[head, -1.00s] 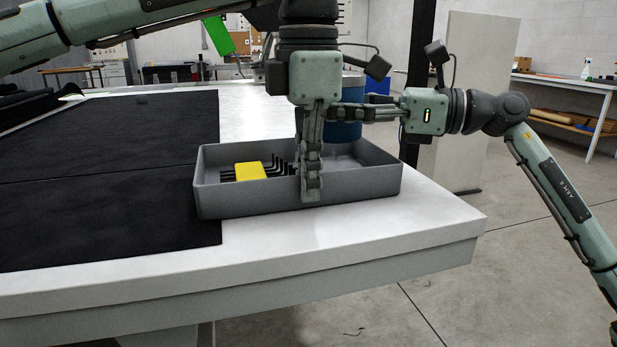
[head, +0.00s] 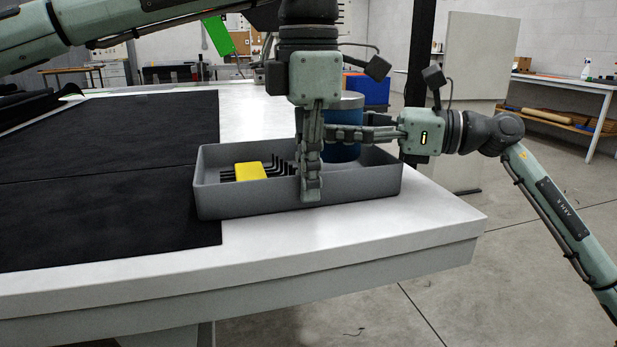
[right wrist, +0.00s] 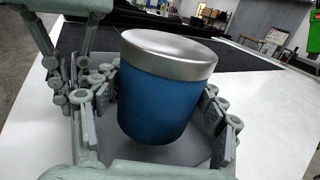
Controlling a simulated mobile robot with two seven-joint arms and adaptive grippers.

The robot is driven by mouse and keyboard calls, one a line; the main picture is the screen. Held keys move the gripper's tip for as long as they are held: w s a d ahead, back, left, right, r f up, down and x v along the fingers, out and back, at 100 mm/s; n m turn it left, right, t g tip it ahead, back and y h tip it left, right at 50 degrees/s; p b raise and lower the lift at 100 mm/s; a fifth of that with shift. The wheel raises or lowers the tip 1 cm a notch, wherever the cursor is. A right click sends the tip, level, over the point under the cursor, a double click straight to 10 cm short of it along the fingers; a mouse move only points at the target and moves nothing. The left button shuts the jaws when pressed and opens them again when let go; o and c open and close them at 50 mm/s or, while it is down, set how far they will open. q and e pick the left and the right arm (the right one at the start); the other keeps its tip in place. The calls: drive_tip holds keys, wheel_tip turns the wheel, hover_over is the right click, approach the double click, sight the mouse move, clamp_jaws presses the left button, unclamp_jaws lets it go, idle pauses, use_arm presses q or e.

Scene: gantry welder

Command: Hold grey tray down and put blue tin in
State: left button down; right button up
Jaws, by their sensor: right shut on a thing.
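The grey tray (head: 255,197) sits on the white table near its right corner. The blue tin (head: 342,150) has a silver lid and is upright over the tray's right part, overlapping the far wall. My right gripper (head: 335,133) is shut on the tin's sides; the right wrist view shows the tin (right wrist: 155,100) between its fingers with grey tray floor below. I cannot tell whether the tin touches the floor. My left gripper (head: 311,190) points down at the tray's front wall, with fingers over it; its grip there is unclear.
A yellow block (head: 249,171) with black hex keys (head: 283,168) lies in the tray's left part. A black mat (head: 110,190) covers the table's left side. A blue box (head: 367,90) stands behind the tin. White table surface is free in front of the tray.

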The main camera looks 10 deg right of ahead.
drive_tip(key=shift+f, duration=0.55)
drive_tip(key=shift+f, duration=0.1)
